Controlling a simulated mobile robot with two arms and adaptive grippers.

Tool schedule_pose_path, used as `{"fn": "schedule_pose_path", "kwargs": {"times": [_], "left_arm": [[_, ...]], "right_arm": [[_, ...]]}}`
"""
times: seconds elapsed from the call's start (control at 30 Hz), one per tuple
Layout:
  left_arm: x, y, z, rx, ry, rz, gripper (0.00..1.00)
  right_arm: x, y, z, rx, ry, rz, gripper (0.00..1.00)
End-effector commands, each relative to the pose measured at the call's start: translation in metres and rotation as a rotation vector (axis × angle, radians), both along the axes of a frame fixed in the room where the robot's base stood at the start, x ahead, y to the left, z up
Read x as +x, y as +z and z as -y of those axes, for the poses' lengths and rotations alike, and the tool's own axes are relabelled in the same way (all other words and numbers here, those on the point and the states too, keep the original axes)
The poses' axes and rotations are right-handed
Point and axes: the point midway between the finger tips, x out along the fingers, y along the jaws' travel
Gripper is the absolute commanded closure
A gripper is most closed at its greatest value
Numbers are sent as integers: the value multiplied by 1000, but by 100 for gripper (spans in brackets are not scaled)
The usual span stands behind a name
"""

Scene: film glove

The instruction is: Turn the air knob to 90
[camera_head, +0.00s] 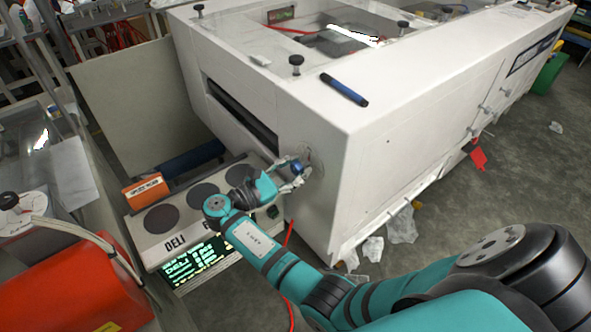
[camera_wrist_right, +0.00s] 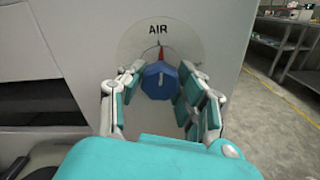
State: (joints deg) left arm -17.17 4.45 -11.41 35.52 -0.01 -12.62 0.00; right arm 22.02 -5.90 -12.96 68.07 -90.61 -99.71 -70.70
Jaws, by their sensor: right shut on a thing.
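The blue air knob (camera_wrist_right: 160,80) sits on a round dial plate (camera_wrist_right: 133,48) marked "AIR" on the white machine's side. A red pointer shows just above the knob, directed upward. My right gripper (camera_wrist_right: 161,92) has its fingers on both sides of the knob and is shut on it. In the head view the right gripper (camera_head: 293,176) reaches the machine's end face, where a bit of the blue knob (camera_head: 297,167) shows between the fingers. The dial's scale numbers are too small to read. My left gripper is not in view.
The white machine (camera_head: 400,110) has a blue marker (camera_head: 344,89) on top. A DELI device (camera_head: 165,243) with round dark pads and a lit display stands below my arm. A red tank (camera_head: 75,285) is at lower left. A red cable (camera_head: 288,240) hangs near the machine.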

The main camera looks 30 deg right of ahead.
Motion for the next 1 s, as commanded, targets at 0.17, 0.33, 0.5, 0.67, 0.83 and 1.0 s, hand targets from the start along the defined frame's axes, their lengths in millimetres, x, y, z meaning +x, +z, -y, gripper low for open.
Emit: {"fn": "schedule_pose_path", "kwargs": {"times": [0.17, 0.33, 0.5, 0.67, 0.83, 1.0], "left_arm": [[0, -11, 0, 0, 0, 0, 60], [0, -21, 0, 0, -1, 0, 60], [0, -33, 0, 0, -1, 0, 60], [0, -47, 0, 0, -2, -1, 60], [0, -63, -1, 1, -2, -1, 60], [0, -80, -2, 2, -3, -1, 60]], "right_arm": [[0, -2, 1, 11, 0, 146, 98], [0, -3, 1, 23, 0, 307, 98], [0, -3, 1, 35, -1, 470, 98], [0, -4, 0, 47, -1, 620, 98], [0, -5, 0, 61, -1, 782, 98], [0, -5, 0, 73, 0, 943, 98]]}}
